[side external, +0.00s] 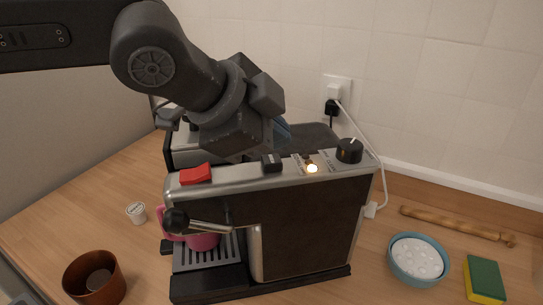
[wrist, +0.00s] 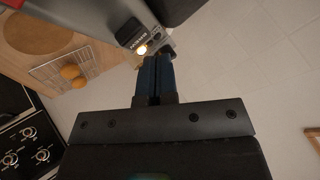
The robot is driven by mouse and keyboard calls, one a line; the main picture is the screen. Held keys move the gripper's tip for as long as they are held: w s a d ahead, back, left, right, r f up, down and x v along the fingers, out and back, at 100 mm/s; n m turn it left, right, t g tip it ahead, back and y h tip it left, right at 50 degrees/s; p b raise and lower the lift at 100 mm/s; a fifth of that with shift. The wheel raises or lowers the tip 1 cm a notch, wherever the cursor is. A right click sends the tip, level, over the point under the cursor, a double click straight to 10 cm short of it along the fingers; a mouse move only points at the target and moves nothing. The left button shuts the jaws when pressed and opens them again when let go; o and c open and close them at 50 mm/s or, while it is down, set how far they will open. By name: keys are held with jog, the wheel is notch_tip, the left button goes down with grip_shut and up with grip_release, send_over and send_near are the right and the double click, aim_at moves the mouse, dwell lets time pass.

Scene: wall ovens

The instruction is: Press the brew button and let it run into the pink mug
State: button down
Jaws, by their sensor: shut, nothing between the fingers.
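The coffee machine (side external: 310,225) stands on the counter. Its top carries a red rocker (side external: 196,173), a black switch (side external: 271,162), a lit lamp (side external: 312,168) and a black knob (side external: 349,151). I cannot read which control is the brew one. The pink mug (side external: 203,241) stands on the drip tray (side external: 207,260) under the spout, partly hidden by the handle. My gripper (side external: 284,131) is shut and empty, behind the top panel. In the wrist view its blue fingers (wrist: 154,66) point toward the panel near the lamp (wrist: 142,49) and black switch (wrist: 130,32); contact is unclear.
A brown cup (side external: 94,278) and a small white pod (side external: 136,213) stand left of the machine. A blue bowl (side external: 418,260), a sponge (side external: 485,280) and a wooden rod (side external: 455,226) lie right. A white cord (side external: 375,150) runs from the wall socket down behind the machine.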

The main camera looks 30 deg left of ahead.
jog(key=shift+r, duration=2.55)
jog(key=w+a+t, duration=0.1)
jog(key=a, duration=0.2)
jog(key=w+a+n+t+y, duration=0.1)
jog(key=a, duration=0.3)
jog(key=w+a+n, duration=0.1)
jog(key=a, duration=0.2)
jog(key=shift+w+a+f+t, duration=0.25)
jog(key=shift+a+f+t, duration=0.1)
jog(key=shift+t, duration=0.05)
jog(key=n+y, duration=0.2)
send_over(182, 125)
notch_tip(182, 125, down, 2)
jog(key=shift+f, duration=0.1)
jog(key=s+a+f+n+g, duration=0.2)
jog(key=s+a+f+n, duration=0.3)
jog(key=s+f, duration=0.2)
jog(key=s+a+f+n+g, duration=0.3)
jog(key=s+a+f+n, duration=0.1)
jog(key=s, duration=0.6)
notch_tip(182, 125, down, 3)
jog(key=shift+a+r+n+g+y, duration=0.1)
jog(key=shift+a+n+g+y, duration=0.25)
jog(key=shift+a, duration=0.45)
dwell(0.6)
